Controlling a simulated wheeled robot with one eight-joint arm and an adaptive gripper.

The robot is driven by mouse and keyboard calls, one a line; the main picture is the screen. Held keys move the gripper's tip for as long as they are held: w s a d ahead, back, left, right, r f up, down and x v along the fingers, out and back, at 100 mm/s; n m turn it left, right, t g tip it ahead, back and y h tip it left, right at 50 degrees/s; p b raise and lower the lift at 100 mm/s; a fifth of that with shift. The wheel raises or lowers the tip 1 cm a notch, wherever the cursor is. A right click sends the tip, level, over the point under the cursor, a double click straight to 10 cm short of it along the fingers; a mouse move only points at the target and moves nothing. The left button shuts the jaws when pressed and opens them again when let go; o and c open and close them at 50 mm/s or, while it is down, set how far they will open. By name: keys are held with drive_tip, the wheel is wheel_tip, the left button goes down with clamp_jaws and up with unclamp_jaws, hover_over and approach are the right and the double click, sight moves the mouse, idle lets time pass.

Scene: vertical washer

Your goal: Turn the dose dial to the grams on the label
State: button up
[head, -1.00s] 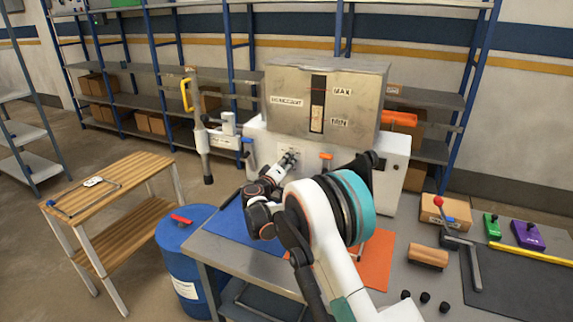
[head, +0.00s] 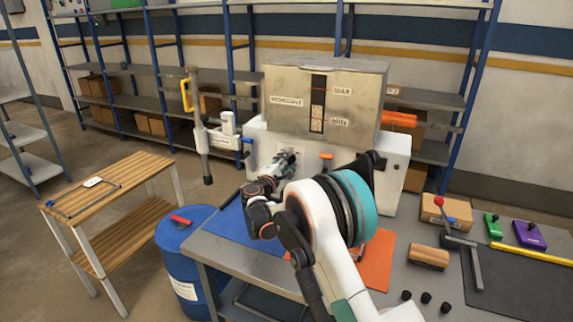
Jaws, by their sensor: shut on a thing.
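The washer's white dispenser body (head: 393,160) stands at the back of the bench under a metal detergent tank (head: 350,85). The tank has a dark level window (head: 317,103) between MAX and MIN marks. My gripper (head: 290,158) is at the front of the white body, at a small pale plate (head: 296,151). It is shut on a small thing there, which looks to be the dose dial. The gripper covers the dial, so its pointer and setting are hidden. The plate's markings are too small to read, and I cannot make out a grams label.
The bench holds a blue mat (head: 232,222), an orange mat (head: 378,262) and a brush (head: 429,257). A blue drum (head: 185,255) stands at the left.

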drive_tip(key=n, duration=0.6)
drive_tip(key=shift+n, duration=0.4)
idle(0.3)
drive_tip(key=o, duration=1.1)
drive_tip(key=shift+f, duration=0.1)
drive_tip(key=shift+c, duration=0.2)
drive_tip(key=v, duration=1.2)
